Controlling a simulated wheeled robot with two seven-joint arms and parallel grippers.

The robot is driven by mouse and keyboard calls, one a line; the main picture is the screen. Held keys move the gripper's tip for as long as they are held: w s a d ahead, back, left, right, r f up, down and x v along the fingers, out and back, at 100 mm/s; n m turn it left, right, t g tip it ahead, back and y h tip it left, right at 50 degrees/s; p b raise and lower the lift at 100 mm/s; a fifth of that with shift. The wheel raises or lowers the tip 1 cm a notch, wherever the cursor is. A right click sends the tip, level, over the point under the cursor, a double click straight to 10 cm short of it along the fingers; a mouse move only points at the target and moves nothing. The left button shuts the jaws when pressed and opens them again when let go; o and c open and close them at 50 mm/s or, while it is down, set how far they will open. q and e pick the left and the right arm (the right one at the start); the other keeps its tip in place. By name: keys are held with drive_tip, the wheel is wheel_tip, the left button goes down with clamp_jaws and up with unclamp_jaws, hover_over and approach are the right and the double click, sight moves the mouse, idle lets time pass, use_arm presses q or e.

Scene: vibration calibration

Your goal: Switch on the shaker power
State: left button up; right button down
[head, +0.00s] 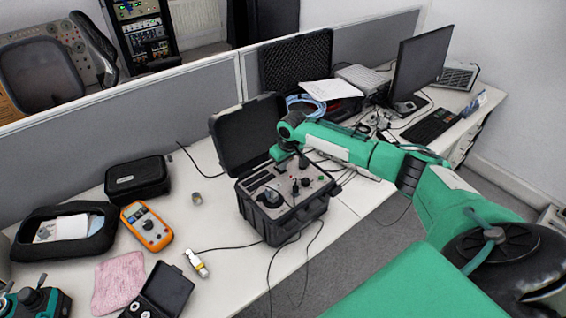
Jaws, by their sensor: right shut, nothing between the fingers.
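The shaker unit (277,222) is a black open case with a control panel on top, standing on the white bench in the middle of the head view. The panel carries dark knobs, small connectors, a red part and a green spot; the power switch is too small to pick out. My green right arm reaches in from the right. My right gripper (302,165) is shut and empty, pointing down over the back part of the panel. I cannot tell whether its tips touch the panel. My left gripper is not seen.
The case's raised lid (245,132) stands behind the panel. An orange multimeter (147,225), a black pouch (138,179), a pink cloth (119,282) and a small black box (167,288) lie to the left. A monitor (423,62) stands back right. Cables hang over the front edge.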

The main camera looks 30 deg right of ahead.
drive_tip(key=shift+s+f+p, duration=0.1)
drive_tip(key=shift+p, duration=0.2)
drive_tip(key=shift+f, duration=0.15)
drive_tip(key=shift+w+a+r, duration=0.1)
drive_tip(key=shift+w+r, duration=0.25)
drive_tip(key=shift+w, duration=0.4)
drive_tip(key=shift+r, duration=0.15)
